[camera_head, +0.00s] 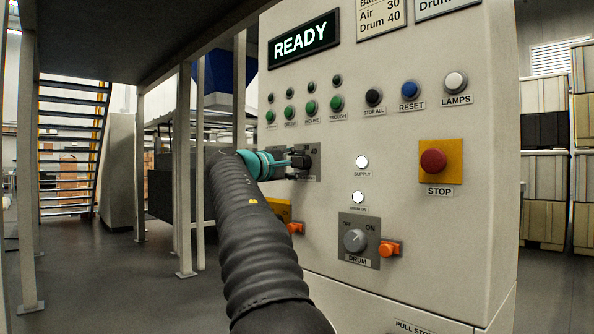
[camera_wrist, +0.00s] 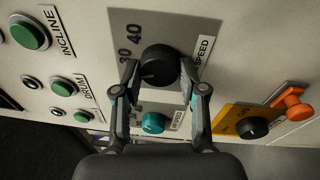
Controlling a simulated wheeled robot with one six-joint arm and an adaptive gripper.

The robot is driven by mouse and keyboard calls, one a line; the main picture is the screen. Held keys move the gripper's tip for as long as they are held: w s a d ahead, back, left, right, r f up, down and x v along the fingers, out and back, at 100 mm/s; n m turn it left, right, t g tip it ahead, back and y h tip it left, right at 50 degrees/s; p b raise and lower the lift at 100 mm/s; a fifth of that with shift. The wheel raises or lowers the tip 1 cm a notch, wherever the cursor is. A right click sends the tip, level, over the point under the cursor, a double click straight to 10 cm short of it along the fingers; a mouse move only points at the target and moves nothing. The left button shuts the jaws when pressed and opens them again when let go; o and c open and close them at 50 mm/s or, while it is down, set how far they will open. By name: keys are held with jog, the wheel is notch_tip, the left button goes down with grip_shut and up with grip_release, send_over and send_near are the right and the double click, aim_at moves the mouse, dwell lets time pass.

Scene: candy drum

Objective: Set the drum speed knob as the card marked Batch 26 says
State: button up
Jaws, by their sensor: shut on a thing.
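A black speed knob (camera_wrist: 160,66) sits on a grey plate with the marks 30 and 40 in the wrist view. Its label (camera_wrist: 203,58) shows SPEED, partly hidden by a finger. My gripper (camera_wrist: 160,70) is shut on this knob, one finger on each side. In the head view my gripper (camera_head: 298,162) reaches the panel's left part and mostly hides the plate. The pointer's setting is unclear. A teal knob (camera_wrist: 153,123) sits below, between my fingers. A card (camera_head: 381,18) reads Air 30, Drum 40; its heading is cut off. A second card (camera_head: 440,8) shows only Drum.
The display (camera_head: 304,41) reads READY. A red STOP button (camera_head: 433,161) is at right on yellow. A DRUM off/on switch (camera_head: 355,240) with an orange tab (camera_head: 390,248) is below. Green buttons (camera_head: 336,103) and a blue RESET button (camera_head: 410,89) sit above my gripper.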

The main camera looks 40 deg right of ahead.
jog(key=shift+m+h+b, duration=0.3)
jog(key=shift+m+b, duration=0.4)
jog(key=shift+m, duration=1.1)
jog(key=o, duration=1.1)
jog(key=shift+d, duration=0.1)
jog(key=shift+o, duration=0.2)
jog(key=v, duration=1.2)
jog(key=shift+w, duration=0.1)
